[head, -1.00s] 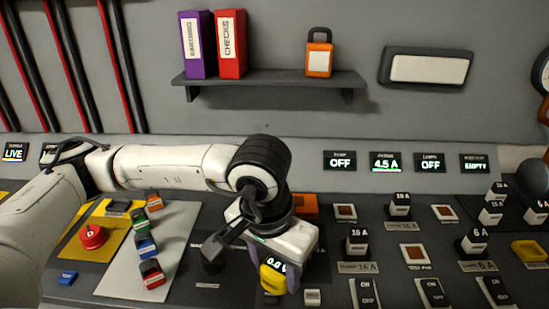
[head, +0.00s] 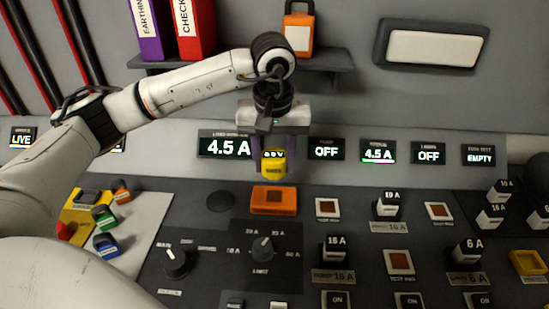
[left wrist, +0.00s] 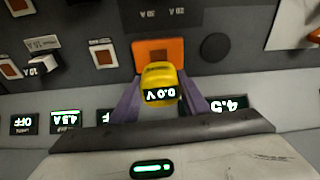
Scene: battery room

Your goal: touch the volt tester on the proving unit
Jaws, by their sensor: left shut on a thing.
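The volt tester (head: 273,165) is a small yellow block with a lit display; it reads 0.0 V, upside down, in the left wrist view (left wrist: 158,82). My left gripper (head: 273,168) is shut on it, with a purple-grey finger on each side. The proving unit appears to be the orange box (head: 272,208) with a dark square on its top, on the dark panel. In the head view the tester hangs just above and behind this box, with a small gap. In the left wrist view the tester overlaps the near edge of the box (left wrist: 150,50). My right gripper is not in view.
Lit displays line the wall behind, including a 4.5 A one (head: 226,147) left of the gripper. A limit knob (head: 262,248) and a main knob (head: 176,262) stand in front. Test pads (head: 327,208) and breakers (head: 334,249) are to the right. A shelf (head: 330,62) overhangs the back.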

